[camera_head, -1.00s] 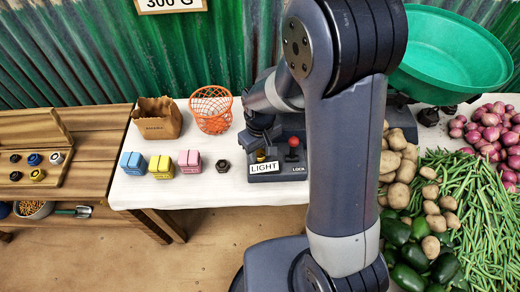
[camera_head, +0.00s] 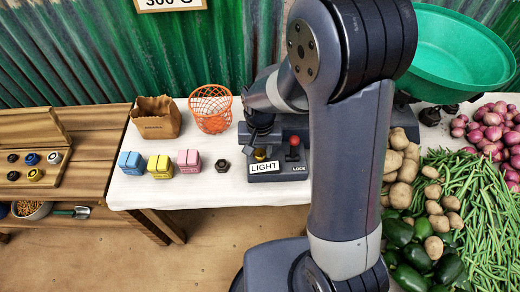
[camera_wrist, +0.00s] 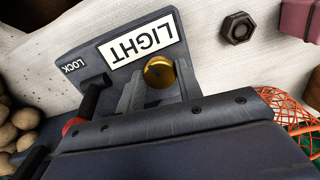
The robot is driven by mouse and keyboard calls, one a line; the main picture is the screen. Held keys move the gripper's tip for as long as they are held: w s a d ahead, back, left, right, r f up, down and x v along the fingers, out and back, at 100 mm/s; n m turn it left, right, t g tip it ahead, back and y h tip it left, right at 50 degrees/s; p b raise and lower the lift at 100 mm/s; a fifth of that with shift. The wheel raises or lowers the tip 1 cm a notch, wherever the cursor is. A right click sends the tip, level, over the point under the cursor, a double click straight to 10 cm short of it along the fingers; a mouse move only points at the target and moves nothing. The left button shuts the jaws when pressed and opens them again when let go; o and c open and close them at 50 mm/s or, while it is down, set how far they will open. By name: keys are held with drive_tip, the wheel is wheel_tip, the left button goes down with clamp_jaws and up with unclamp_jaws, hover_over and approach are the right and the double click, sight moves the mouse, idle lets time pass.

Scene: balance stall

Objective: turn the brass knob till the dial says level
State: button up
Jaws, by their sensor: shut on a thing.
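The brass knob (camera_head: 260,154) sits on the dark balance base (camera_head: 293,171), partly hidden by my gripper (camera_head: 259,146). In the wrist view the round brass knob (camera_wrist: 159,72) is between the two grey fingers of my gripper (camera_wrist: 159,85), which is shut on it. The white dial sign (camera_head: 264,168) on the base's front reads LIGHT; it also shows upside down in the wrist view (camera_wrist: 143,49).
A red-topped lever (camera_head: 294,143) stands right of the knob, by the LOCK label. A hex nut (camera_head: 222,165), colored blocks (camera_head: 161,166), an orange basket (camera_head: 211,108) and a paper bag (camera_head: 156,118) stand left. Potatoes (camera_head: 405,160) and a green pan (camera_head: 457,50) are right.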

sight(260, 153)
drive_tip(key=shift+m, duration=0.6)
drive_tip(key=o, duration=1)
drive_tip(key=shift+r, duration=0.1)
wheel_tip(260, 153, up, 11)
drive_tip(key=shift+f, duration=0.2)
